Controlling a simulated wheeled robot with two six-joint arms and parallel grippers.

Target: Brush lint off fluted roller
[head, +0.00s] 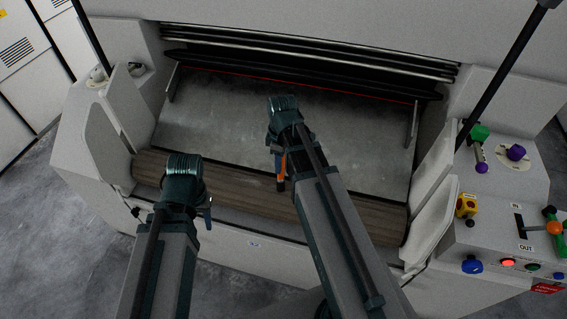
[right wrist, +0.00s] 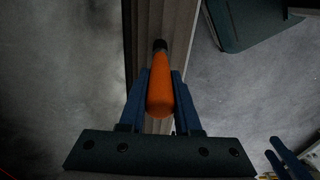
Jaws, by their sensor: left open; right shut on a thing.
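The fluted roller (head: 340,218) is a long brown ribbed cylinder across the front of the machine, and its ribs run vertically in the right wrist view (right wrist: 182,28). My right gripper (head: 277,160) is shut on the orange handle of a brush (head: 283,162), over the roller's middle. In the right wrist view the handle (right wrist: 160,92) sits between the blue fingers, with a dark collar beyond it. The bristles are hidden, so I cannot tell whether they touch the roller. My left gripper (head: 207,213) is open and empty near the roller's left part. I cannot make out lint.
A grey sloping plate (head: 225,115) lies behind the roller. White side guards (head: 430,232) flank the roller's ends. The control panel (head: 500,245) at the right carries several coloured knobs and an IN/OUT slot. Grey floor (head: 50,240) is open at the left.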

